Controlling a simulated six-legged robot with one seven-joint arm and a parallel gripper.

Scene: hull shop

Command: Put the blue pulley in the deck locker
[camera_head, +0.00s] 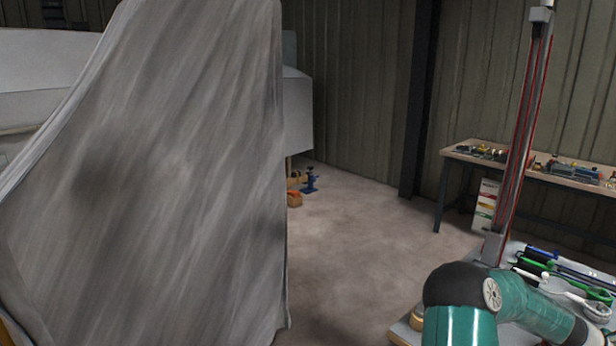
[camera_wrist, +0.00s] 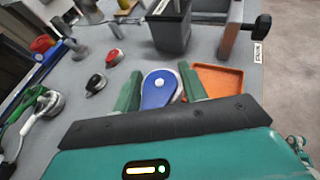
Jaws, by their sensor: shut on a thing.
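The blue pulley (camera_wrist: 158,90), with a white centre, is between the green fingers of my gripper (camera_wrist: 160,71) in the wrist view. The gripper is shut on it, over a grey work surface (camera_wrist: 135,50). I cannot tell whether the pulley is clear of the surface. In the head view my arm is at the lower right; the gripper and pulley do not show there. I cannot make out the deck locker in either view.
An orange tray (camera_wrist: 240,77) lies right of the pulley. A black bin (camera_wrist: 171,36), red pulley (camera_wrist: 113,58) and black pulley (camera_wrist: 95,85) are nearby. In the head view a grey tarp (camera_head: 160,180) blocks the left; open floor (camera_head: 360,240) lies before a workbench (camera_head: 560,178).

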